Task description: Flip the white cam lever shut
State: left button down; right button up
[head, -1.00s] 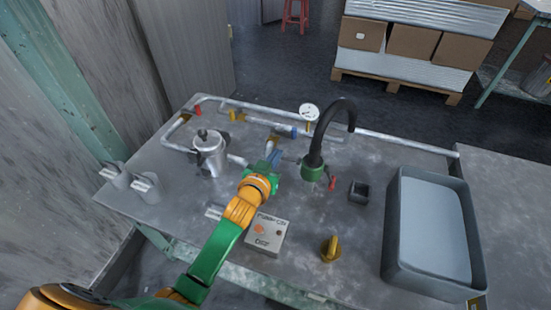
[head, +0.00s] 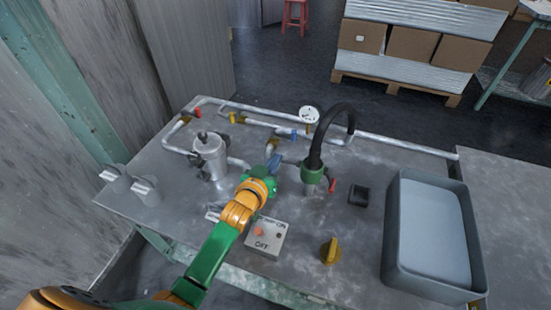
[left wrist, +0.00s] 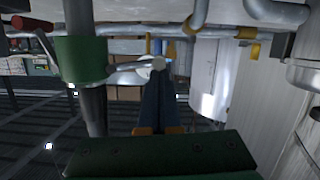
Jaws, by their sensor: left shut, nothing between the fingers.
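A pale bar (left wrist: 128,67), probably the white cam lever, reaches sideways from the green collar (left wrist: 80,60) at the foot of the black hose. Its rounded end lies by my fingertips in the left wrist view. I cannot tell whether it touches them or how far it is turned. In the head view the green collar (head: 313,177) stands just right of my left gripper (head: 273,163), and the bar is hard to make out. My left gripper's blue fingers (left wrist: 160,82) are together and hold nothing. My right gripper is out of view.
A metal pot (head: 210,157) stands left of my gripper. A switch box (head: 265,238) lies below my wrist. A red handle (head: 332,185) sits right of the collar. Pipes with a gauge (head: 309,114) run behind. A grey basin (head: 393,225) fills the right.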

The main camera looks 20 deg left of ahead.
pick_arm(q)
jog(key=shift+f, duration=0.1)
jog(key=shift+a+f+n, duration=0.1)
jog(key=shift+f+n, duration=0.3)
jog(key=shift+n, duration=0.2)
jog(key=shift+f+n+h, duration=0.5)
jog(key=shift+n+h, duration=0.1)
jog(key=shift+n, duration=0.1)
jog(key=shift+f+n+h+b, duration=0.3)
jog(key=shift+n+b, duration=0.2)
jog(key=shift+n, duration=0.6)
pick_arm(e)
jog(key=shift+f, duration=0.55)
